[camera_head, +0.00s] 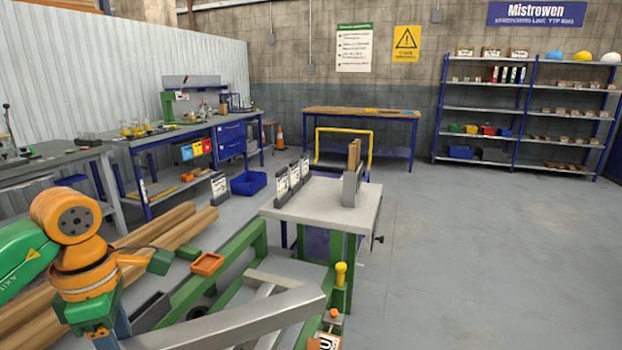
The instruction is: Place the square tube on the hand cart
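The square tube (235,318) is a long grey metal bar in the lower foreground, running from bottom left up to an end at lower centre. My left gripper (112,332) is at the tube's left end, low in the view; its fingers are partly cut off, so I cannot tell whether they grip the tube. My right gripper is not in view. A yellow handle (345,130), seemingly the hand cart's, stands behind the grey-topped table (320,212). The rest of the cart is mostly hidden by that table.
The green runout frame (222,262) lies under and behind the tube, with an orange tray (207,264) on it. Long brown beams (165,230) lie at left. Small signs and an upright bracket stand on the grey table. Floor at right (480,250) is clear.

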